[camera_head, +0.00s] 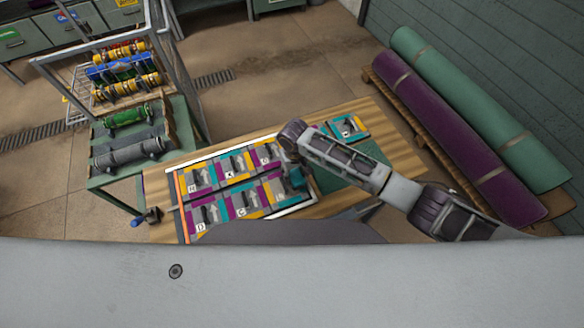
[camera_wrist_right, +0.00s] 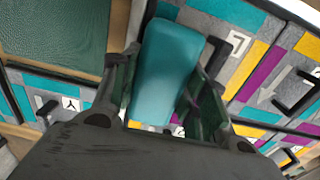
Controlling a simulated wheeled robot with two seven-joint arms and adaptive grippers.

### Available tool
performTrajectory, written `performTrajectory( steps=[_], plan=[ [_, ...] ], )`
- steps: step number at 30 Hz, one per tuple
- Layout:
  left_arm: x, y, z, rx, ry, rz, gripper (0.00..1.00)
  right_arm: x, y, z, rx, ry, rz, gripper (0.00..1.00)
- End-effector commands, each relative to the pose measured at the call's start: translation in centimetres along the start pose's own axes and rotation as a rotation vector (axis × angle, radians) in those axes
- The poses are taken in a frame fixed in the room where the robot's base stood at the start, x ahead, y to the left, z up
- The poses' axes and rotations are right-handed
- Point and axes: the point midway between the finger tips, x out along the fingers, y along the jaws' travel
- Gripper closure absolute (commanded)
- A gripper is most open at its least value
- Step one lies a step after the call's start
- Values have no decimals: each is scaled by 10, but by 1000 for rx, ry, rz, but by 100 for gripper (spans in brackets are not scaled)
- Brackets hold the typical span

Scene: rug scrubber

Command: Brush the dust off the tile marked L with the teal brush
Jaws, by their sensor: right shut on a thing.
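My right gripper (camera_head: 296,168) is shut on the teal brush (camera_head: 297,179), over the right part of the tile board. In the right wrist view the brush (camera_wrist_right: 165,72) sits between the two fingers of the gripper (camera_wrist_right: 165,105). A grey tile (camera_wrist_right: 238,42) with a white mark like a turned L lies right beside the brush in that view. I cannot tell whether the brush touches it, and no dust shows clearly. In the head view the tile letters near the gripper are too small or covered to read surely. My left gripper is not in view.
The white-edged board (camera_head: 312,200) holds several lettered tiles on a wooden table (camera_head: 385,115). A dark green mat (camera_head: 345,172) lies right of it. A rack (camera_head: 125,85) with rolls stands left; purple (camera_head: 455,135) and green (camera_head: 480,110) rugs lie right.

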Motion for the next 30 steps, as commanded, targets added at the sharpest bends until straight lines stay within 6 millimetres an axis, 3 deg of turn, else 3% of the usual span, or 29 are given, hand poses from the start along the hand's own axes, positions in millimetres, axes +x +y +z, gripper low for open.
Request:
performTrajectory(
  steps=[15,30],
  plan=[
    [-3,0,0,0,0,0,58,3,-2,33,-4,-5,-3,85],
    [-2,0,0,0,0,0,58,4,-3,30,-5,-6,-4,85]
  ],
)
